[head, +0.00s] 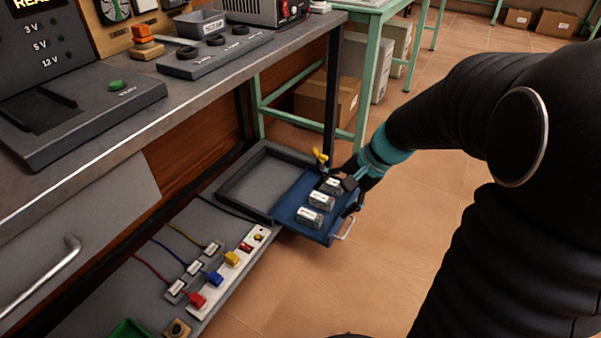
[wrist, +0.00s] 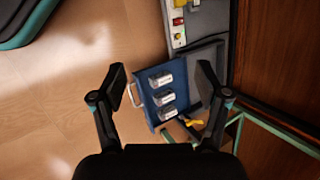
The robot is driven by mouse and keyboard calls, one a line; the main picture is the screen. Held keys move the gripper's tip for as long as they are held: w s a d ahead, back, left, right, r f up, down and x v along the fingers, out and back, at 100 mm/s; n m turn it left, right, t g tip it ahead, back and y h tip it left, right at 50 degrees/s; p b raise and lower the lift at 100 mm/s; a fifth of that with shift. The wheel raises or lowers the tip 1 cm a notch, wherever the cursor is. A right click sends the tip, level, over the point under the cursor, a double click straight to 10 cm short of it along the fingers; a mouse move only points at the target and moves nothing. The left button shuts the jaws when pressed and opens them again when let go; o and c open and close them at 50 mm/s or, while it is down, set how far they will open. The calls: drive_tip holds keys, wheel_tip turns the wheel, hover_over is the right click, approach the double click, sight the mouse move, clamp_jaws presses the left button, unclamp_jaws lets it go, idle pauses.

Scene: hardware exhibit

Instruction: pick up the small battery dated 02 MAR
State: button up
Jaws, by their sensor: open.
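Three small batteries with pale labels lie in a row in a blue drawer (head: 285,212): a near one (head: 309,217), a middle one (head: 321,201) and a far one (head: 333,186). The print is too small to read, so I cannot tell which is dated 02 MAR. The wrist view shows the batteries at top (wrist: 162,79), middle (wrist: 164,97) and bottom (wrist: 168,113), between my spread fingers in the picture. My gripper (head: 347,191) is open and empty above the drawer's far right part, and partly covers the far battery's surroundings.
A yellow-handled tool (head: 320,157) lies by the drawer's far edge. A grey tray (head: 245,185) adjoins the drawer on the left. A power strip (head: 225,272) with coloured plugs lies on the low shelf. The workbench (head: 150,130) overhangs at left. Floor (head: 420,240) is clear at right.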

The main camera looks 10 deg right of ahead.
drive_tip(key=w+d+f+m+y, duration=0.25)
drive_tip(key=w+f+m, duration=0.25)
drive_tip(key=w+f, duration=0.35)
drive_tip(key=m+t+y+b, duration=0.2)
drive_tip(key=m+t, duration=0.4)
drive_tip(key=m, duration=0.6)
approach(319, 218)
drive_tip(key=a, duration=0.1)
drive_tip(key=f, duration=0.1)
drive_tip(key=a, duration=0.1)
drive_tip(key=shift+w+a+f+t+y, duration=0.25)
drive_tip(key=shift+w+a+f+t, duration=0.05)
drive_tip(key=shift+w, duration=0.05)
drive_tip(key=shift+w+d+x, duration=0.1)
drive_tip(key=shift+w+x, duration=0.05)
drive_tip(key=shift+x, duration=1.4)
drive_tip(key=shift+w+d+x, duration=0.1)
drive_tip(key=shift+w+x, duration=0.05)
drive_tip(key=shift+x, duration=1.35)
clamp_jaws()
